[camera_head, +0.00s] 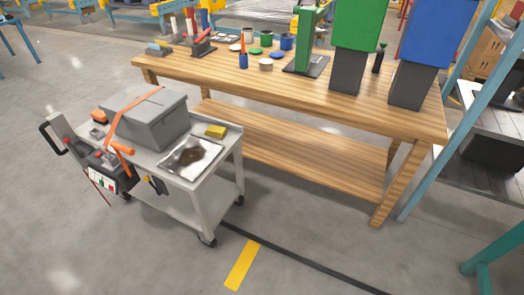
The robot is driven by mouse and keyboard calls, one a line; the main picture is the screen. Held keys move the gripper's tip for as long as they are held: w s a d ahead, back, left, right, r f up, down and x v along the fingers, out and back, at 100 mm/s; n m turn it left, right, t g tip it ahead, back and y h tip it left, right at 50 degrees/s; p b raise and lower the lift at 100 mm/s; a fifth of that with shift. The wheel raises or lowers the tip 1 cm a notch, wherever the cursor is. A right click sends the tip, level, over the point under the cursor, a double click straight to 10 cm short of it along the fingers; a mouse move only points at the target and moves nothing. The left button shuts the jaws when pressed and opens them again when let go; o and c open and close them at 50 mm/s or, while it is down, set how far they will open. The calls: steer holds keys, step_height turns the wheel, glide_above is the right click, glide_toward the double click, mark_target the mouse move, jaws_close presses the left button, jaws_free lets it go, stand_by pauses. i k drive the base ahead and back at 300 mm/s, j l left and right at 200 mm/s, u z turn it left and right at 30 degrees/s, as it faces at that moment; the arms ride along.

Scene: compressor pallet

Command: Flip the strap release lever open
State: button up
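A grey lidded case (146,122) sits on the top of a grey wheeled cart (210,178) at the left. An orange strap (128,104) runs over the case's lid. A short orange piece (120,147) stands out at the cart's near edge, below the case; it may be the strap release lever, but it is too small to tell whether it is open or shut. A dark unit with a white label (97,179) hangs just below it. My gripper is not in view.
A grimy white sheet (190,157) and a yellow block (216,131) lie on the cart's right part. A black handle (50,138) juts out at its left. A long wooden workbench (310,100) stands behind. The floor (170,255) in front is clear.

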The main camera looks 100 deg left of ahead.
mark_target(146, 178)
steer(key=u, duration=3.5)
